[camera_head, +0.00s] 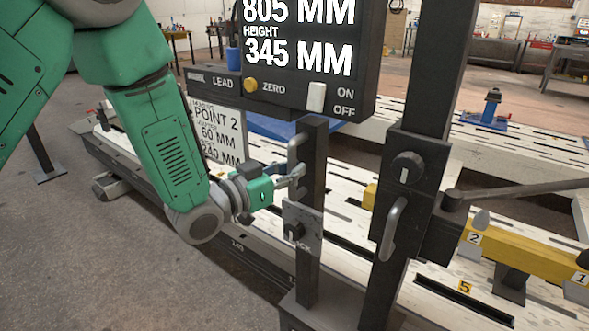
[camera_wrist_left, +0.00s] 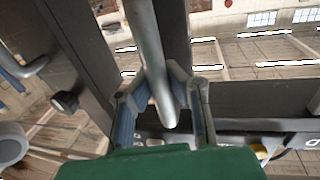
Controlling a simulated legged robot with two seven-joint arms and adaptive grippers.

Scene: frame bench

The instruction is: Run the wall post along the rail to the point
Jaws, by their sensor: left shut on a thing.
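The dark upright post (camera_head: 310,255), which I take to be the wall post, stands on a dark base at the long rail (camera_head: 235,247). It has a grey bar handle (camera_head: 295,148) and a plate with a black knob below. My left gripper (camera_head: 295,178) is shut on the handle. In the left wrist view, the handle (camera_wrist_left: 152,60) runs between the two fingers (camera_wrist_left: 162,105). A white sign (camera_head: 218,132) behind my left arm reads POINT 2, with 240 MM on its last line; part is covered. My right gripper is not in view.
A display (camera_head: 300,60) above the post reads 805 MM and height 345 MM. A second, thicker dark column (camera_head: 405,190) with a knob, handle and lever stands close on the right. A yellow beam (camera_head: 525,255) and slotted white bench (camera_head: 420,300) lie beyond.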

